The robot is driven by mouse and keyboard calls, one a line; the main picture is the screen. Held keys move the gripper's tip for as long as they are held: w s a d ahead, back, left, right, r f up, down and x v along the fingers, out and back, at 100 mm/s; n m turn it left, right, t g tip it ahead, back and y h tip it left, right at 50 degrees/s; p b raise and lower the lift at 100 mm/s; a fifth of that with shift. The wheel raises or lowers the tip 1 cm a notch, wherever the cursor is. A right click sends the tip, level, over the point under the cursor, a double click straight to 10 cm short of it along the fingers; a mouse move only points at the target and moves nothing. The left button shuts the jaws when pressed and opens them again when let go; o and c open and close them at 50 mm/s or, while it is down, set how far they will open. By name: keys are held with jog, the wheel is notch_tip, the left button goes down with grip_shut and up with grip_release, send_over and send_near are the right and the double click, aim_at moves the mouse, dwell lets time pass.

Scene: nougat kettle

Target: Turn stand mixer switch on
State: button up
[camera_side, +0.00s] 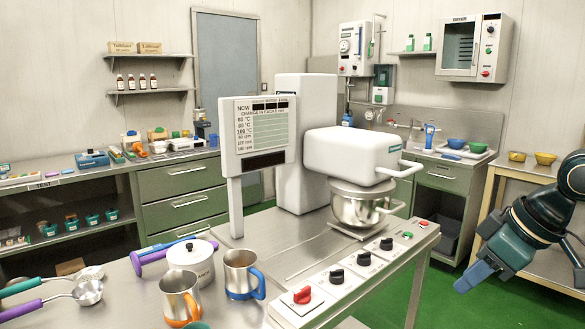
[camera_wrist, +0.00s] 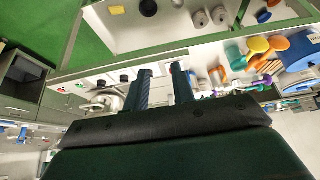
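The white stand mixer (camera_side: 350,157) stands on the steel table, its metal bowl (camera_side: 362,208) under the head. Its control panel (camera_side: 318,312) runs along the table's right edge. The panel carries a red knob (camera_side: 302,295), black knobs (camera_side: 364,258), a green button (camera_side: 407,235) and a red button (camera_side: 423,224). I cannot tell which is the mixer switch. My gripper (camera_side: 474,276) is off the table's right side, apart from the panel, fingers pointing down-left. In the wrist view my gripper (camera_wrist: 162,80) has its two fingers apart with nothing between them.
A white pot (camera_side: 190,262), an orange-handled mug (camera_side: 180,299) and a blue-handled mug (camera_side: 241,276) stand on the table's left. A display board (camera_side: 262,130) stands behind them. A side table (camera_side: 548,178) with bowls is at the right. Green floor (camera_side: 460,305) is clear between.

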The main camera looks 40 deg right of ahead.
jog(key=shift+o, duration=0.5)
jog(key=shift+w+r+n, duration=0.3)
jog(key=shift+w, duration=0.15)
jog(key=w+r+n+g, duration=0.2)
jog(key=w+r+n, duration=0.15)
jog(key=w, duration=0.45)
jog(key=n+g, duration=0.4)
jog(key=n, duration=1)
send_over(303, 290)
notch_tip(303, 290, down, 11)
jog(key=shift+w+r, duration=0.1)
jog(key=shift+r, duration=0.1)
jog(key=shift+f, duration=0.1)
jog(key=shift+f, duration=6.8)
